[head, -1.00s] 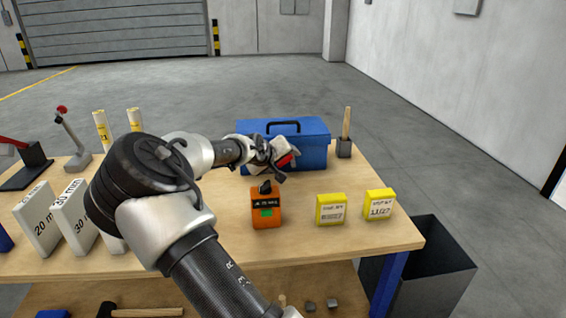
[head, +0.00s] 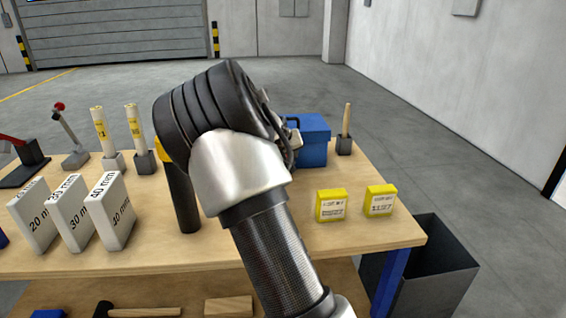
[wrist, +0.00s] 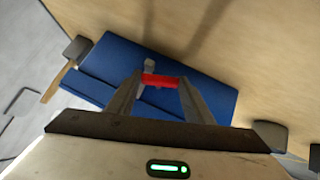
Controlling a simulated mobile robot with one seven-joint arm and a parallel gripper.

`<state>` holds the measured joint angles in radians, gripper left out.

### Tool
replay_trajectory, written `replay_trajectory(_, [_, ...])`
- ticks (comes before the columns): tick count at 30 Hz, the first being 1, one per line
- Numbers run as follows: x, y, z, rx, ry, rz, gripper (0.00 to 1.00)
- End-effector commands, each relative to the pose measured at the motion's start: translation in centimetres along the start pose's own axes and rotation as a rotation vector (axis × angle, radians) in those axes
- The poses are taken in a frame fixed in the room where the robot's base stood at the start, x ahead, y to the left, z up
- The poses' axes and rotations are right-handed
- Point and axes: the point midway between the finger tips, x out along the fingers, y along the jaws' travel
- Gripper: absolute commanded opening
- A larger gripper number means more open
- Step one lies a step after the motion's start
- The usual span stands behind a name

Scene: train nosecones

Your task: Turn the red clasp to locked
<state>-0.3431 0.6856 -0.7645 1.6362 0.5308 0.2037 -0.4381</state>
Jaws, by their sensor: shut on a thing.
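The red clasp (wrist: 160,81) shows in the wrist view as a short red bar on the blue toolbox (wrist: 205,82). My gripper (wrist: 160,84) is shut on it, with one finger at each end of the bar. A small grey piece (wrist: 149,65) shows just beyond the clasp. I cannot tell from this view whether the clasp is locked. In the head view the right part of the toolbox (head: 315,147) shows, with its handle partly visible. My arm hides the clasp, my gripper and the toolbox's left part there.
Two yellow boxes (head: 331,205) (head: 380,201) stand at the table's right. A wooden-handled tool in a dark block (head: 344,146) stands right of the toolbox. White thickness blocks (head: 70,216) and a dark upright cylinder (head: 183,203) are on the left. A dark bin (head: 440,265) stands beside the table.

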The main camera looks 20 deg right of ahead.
Motion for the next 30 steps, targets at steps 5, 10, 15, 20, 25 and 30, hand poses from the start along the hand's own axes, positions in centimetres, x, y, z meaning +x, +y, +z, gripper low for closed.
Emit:
replay_trajectory(5, [0.2, 0.1, 0.4, 0.050, -0.005, -0.048, 0.24])
replay_trajectory(10, [0.0, 0.1, 0.3, 0.053, -0.007, -0.054, 0.24])
replay_trajectory(15, [0.0, 0.1, 0.4, 0.052, -0.007, -0.054, 0.24])
replay_trajectory(20, [0.0, 0.1, 0.3, 0.052, -0.005, -0.053, 0.66])
replay_trajectory(25, [0.0, 0.1, 0.1, 0.052, -0.003, -0.052, 0.66])
replay_trajectory(30, [-0.7, 0.2, -0.1, 0.051, 0.000, -0.052, 0.66])
